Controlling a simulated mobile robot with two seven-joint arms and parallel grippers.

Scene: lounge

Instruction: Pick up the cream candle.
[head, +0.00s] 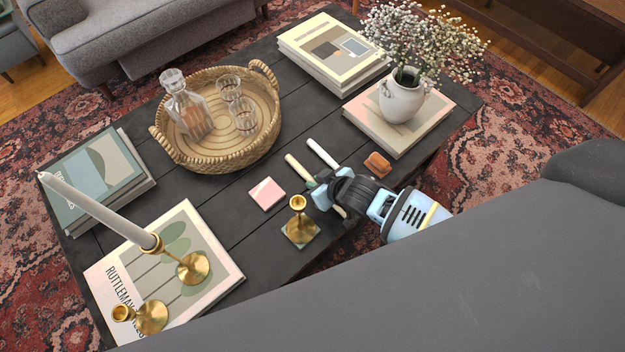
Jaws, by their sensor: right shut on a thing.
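The cream candle (299,169) lies on the dark coffee table, slanting down to the right. My right gripper (323,192) reaches in from the right and is shut on the candle's middle, which its fingers hide. The lower end of the candle shows again just past the fingers. I cannot tell whether the candle is clear of the tabletop. A whiter candle (322,154) lies beside it, to the upper right. My left gripper is not in view.
A brass candlestick (298,221) on a green coaster stands close below the gripper. A tall candle (97,212) leans in another holder. A wicker tray (207,158) and vase (401,100) stand farther back.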

